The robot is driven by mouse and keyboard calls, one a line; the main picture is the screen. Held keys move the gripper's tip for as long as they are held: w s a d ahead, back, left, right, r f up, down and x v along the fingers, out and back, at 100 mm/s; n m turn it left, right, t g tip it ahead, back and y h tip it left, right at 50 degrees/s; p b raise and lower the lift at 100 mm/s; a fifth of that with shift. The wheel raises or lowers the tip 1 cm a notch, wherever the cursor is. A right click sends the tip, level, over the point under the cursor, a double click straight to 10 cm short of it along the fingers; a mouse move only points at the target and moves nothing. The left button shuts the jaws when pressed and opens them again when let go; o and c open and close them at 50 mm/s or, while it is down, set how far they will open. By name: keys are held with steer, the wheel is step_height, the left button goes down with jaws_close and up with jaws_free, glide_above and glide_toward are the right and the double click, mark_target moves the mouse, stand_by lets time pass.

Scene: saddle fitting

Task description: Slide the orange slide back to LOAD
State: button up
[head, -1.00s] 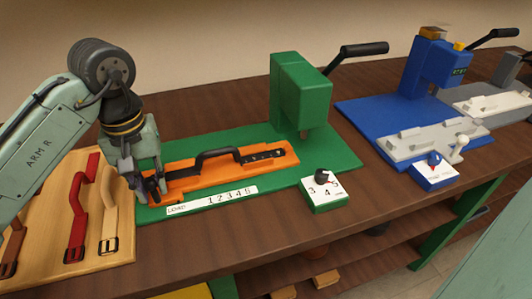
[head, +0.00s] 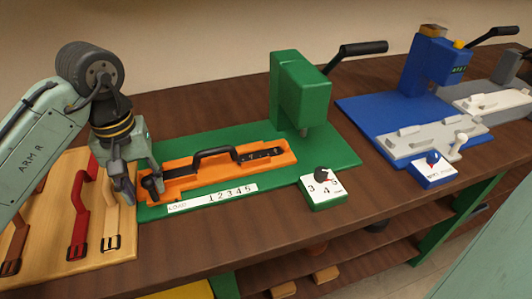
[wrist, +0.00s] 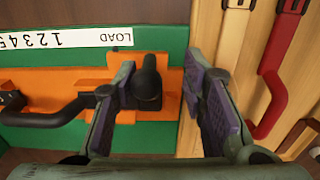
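The orange slide (head: 185,181) lies in the green press base (head: 330,170) and carries a black strap handle (head: 213,156). A black knob (head: 152,184) stands at its left end, near the LOAD end of the white scale (head: 212,199). My gripper (head: 143,190) is low over that end, its fingers apart. In the wrist view, the knob (wrist: 148,82) stands between the open fingers (wrist: 160,62). It is close to or touching the left finger, with a gap to the right finger. The LOAD label (wrist: 118,37) is visible beside the slide.
A wooden board (head: 55,245) with red and tan handles lies left of the base, close to my gripper. A numbered dial box (head: 323,190) stands at the base's front right. A blue press (head: 425,75) stands further right.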

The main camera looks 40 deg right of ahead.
steer(key=shift+o, duration=0.4)
step_height(320, 180, up, 2)
steer(key=p, duration=0.2)
steer(key=shift+d+r+p, duration=0.1)
steer(key=shift+r+p, duration=0.05)
steer(key=shift+p, duration=0.15)
steer(key=shift+r+p, duration=0.6)
steer(key=shift+r, duration=1.25)
steer(key=shift+s, duration=0.1)
